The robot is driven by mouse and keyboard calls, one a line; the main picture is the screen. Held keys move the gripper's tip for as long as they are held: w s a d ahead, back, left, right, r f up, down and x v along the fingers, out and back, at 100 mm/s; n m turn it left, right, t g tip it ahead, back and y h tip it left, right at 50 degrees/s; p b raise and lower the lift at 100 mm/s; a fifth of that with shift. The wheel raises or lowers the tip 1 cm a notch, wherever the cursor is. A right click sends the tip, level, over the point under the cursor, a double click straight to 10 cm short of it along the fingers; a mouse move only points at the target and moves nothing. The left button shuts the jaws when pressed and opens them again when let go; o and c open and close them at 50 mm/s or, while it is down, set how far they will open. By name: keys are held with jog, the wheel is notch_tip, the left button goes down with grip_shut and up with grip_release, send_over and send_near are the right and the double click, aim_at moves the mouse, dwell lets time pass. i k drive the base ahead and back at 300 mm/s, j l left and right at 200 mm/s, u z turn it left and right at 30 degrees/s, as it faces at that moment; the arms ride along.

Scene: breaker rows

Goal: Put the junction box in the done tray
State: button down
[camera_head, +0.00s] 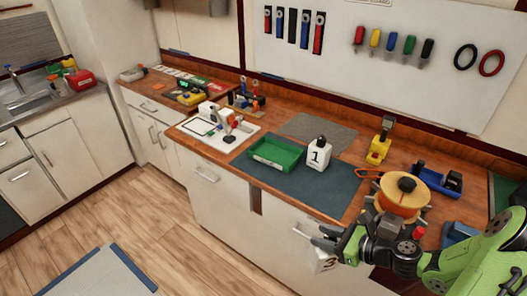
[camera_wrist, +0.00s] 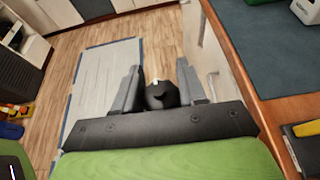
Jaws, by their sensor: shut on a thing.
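My gripper (camera_head: 328,240) is shut on a white box marked 3 (camera_head: 325,262), held off the counter's front edge, over the floor side. In the wrist view a black round top (camera_wrist: 162,96) shows between the fingers; the rest of the held thing is mostly hidden there. I take it for the junction box. A green tray (camera_head: 275,154), seemingly empty, lies on the dark mat, left of and beyond my gripper. I cannot read a label that marks it as the done tray. A similar white box marked 1 (camera_head: 318,155), with a black top, stands right of the tray.
The dark mat (camera_head: 318,194) has bare room in front of the tray. An orange spool (camera_head: 403,190) stands near my arm, with a yellow tool (camera_head: 379,148) behind it. A white board (camera_head: 222,128) with small parts lies left of the tray.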

aim_at(269, 154)
jog(key=i+j, duration=0.2)
jog(key=j, duration=0.2)
jog(key=i+j, duration=0.2)
jog(key=j, duration=0.15)
jog(key=i+j, duration=0.2)
jog(key=j, duration=0.2)
jog(key=i+j, duration=0.15)
jog(key=j, duration=0.2)
jog(key=i+j, duration=0.2)
jog(key=j, duration=0.2)
jog(key=i+j, duration=0.2)
jog(key=j, duration=0.15)
